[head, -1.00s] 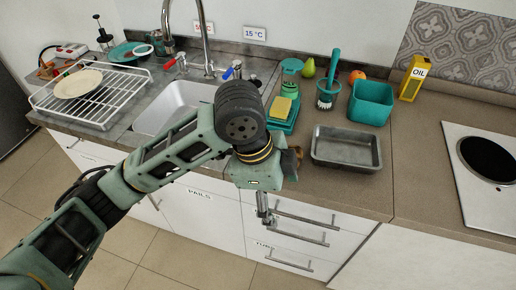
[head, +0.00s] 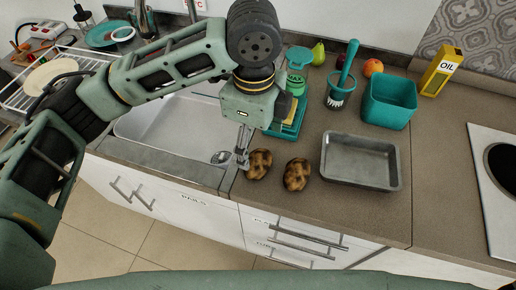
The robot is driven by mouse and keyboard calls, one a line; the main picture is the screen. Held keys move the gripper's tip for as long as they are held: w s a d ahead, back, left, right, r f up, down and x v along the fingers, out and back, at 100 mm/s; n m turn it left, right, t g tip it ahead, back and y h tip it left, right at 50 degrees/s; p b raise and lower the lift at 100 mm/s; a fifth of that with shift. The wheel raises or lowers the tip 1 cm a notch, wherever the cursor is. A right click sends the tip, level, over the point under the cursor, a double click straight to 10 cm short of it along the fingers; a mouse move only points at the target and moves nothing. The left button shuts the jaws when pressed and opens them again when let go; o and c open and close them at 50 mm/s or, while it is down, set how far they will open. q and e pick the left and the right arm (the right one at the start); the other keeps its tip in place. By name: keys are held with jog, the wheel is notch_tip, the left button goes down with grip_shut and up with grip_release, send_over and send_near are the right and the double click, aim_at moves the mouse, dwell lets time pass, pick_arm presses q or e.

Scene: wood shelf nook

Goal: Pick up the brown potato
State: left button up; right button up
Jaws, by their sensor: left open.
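Two brown, dark-patched lumps that look like potatoes lie on the counter near its front edge: a left potato (head: 259,164) and a right potato (head: 297,174). They sit close together with a small gap. My left gripper (head: 240,160) points down beside the left potato, on its left, at the sink's right edge. It is open with nothing seen between its fingers. I cannot tell whether a finger touches the potato. My right gripper is not in view.
A grey metal tray (head: 362,162) lies right of the potatoes. Behind stand a teal bin (head: 390,101), a brush (head: 341,88), a green pear (head: 318,54), an orange fruit (head: 373,67) and a yellow oil carton (head: 441,72). The sink basin (head: 165,130) is left.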

aim_at(257, 160)
pick_arm(q)
jog(key=f, duration=0.1)
jog(key=s+f, duration=0.1)
jog(key=f, duration=0.2)
jog(key=shift+s+d+f+p, duration=0.1)
jog(key=shift+s+d+p, duration=0.15)
jog(key=shift+p, duration=0.15)
notch_tip(257, 160, down, 2)
jog(key=shift+w+f, duration=0.1)
jog(key=shift+w, duration=0.05)
jog(key=shift+f, duration=0.15)
jog(key=c, duration=1.2)
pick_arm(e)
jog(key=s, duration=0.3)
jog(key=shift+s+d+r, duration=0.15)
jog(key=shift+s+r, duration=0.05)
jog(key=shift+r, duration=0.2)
